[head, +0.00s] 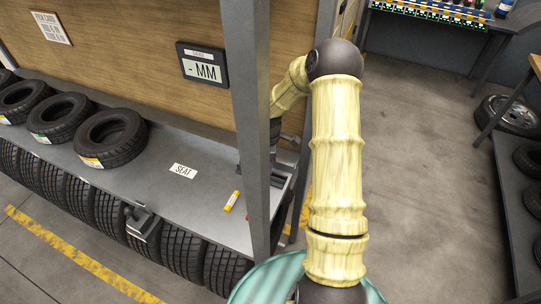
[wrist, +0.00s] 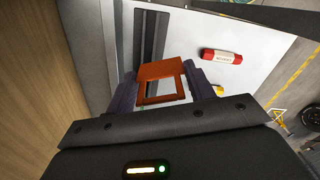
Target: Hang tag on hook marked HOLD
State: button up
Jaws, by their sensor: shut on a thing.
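In the wrist view my gripper (wrist: 164,88) is shut on an orange-brown flat piece with a pale window, which I take to be the tag (wrist: 160,71). The tag sits between the two dark fingers, above a pale surface. No writing on it can be read. In the head view my arm reaches down behind the grey upright post, which hides most of my gripper and the tag. No hook and no HOLD marking can be made out in either view.
The grey post (head: 249,120) stands close to my arm. A display (head: 204,67) hangs on the wooden wall. A red-and-white cylinder (wrist: 222,57) lies beyond my fingers.

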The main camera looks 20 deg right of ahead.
jog(key=f+m, duration=0.1)
jog(key=m, duration=0.3)
jog(key=a+f+m, duration=0.1)
jog(key=m, duration=0.3)
jog(key=f+m, duration=0.1)
jog(key=m, duration=0.4)
jog(key=shift+s+a, duration=0.35)
jog(key=shift+s, duration=0.05)
